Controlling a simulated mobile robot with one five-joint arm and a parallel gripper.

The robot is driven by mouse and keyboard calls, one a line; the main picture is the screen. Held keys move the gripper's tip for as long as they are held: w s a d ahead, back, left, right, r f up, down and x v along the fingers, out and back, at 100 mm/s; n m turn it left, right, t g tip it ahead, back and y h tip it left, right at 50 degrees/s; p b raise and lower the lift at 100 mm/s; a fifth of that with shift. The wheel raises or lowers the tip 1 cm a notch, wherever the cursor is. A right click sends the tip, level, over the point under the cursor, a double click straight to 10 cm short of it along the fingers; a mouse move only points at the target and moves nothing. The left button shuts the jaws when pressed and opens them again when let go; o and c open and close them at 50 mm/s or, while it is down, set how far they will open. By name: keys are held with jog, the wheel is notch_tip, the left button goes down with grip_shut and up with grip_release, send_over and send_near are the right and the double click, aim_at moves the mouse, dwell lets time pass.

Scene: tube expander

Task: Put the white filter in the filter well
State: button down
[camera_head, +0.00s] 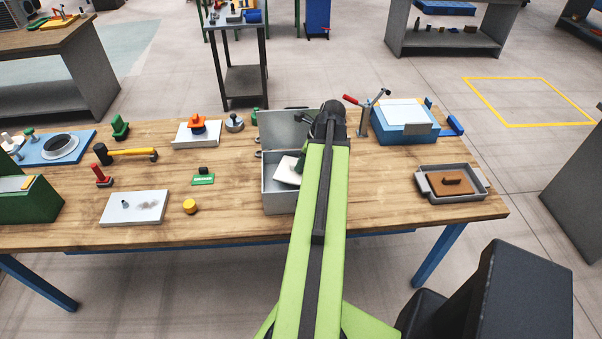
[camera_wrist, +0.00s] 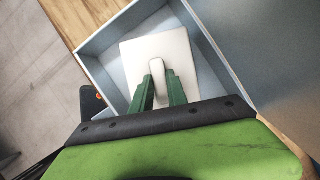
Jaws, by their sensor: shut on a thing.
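The white filter (camera_wrist: 190,63) is a square plate with a raised grip in its middle. It also shows in the head view (camera_head: 287,171), partly hidden by my arm. My gripper (camera_wrist: 161,82) has green fingers closed on the raised grip. The filter is inside the outline of an open grey box (camera_head: 279,201), which appears to be the filter well. In the wrist view the box walls (camera_wrist: 103,78) surround the filter, and it looks slightly turned against them. I cannot tell whether it touches the box floor.
The box's raised lid (camera_head: 284,127) stands behind its opening. A clamp with a red handle (camera_head: 364,115) and a blue case (camera_head: 404,137) are to the right. A grey tray (camera_head: 483,193) lies farther right. A yellow knob (camera_head: 190,206) and a white plate (camera_head: 118,213) lie left.

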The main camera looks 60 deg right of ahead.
jog(key=shift+f+b, duration=1.95)
jog(key=c, duration=1.3)
grip_release()
jog(key=shift+r, duration=0.1)
jog(key=shift+r, duration=0.1)
jog(key=shift+r+p, duration=0.3)
jog(key=shift+p, duration=0.2)
jog(key=p+v, duration=1)
jog(key=v, duration=0.1)
jog(key=shift+s+r+p, duration=0.2)
jog(key=shift+r+p, duration=0.05)
jog(key=shift+p, duration=0.05)
jog(key=shift+w, duration=0.1)
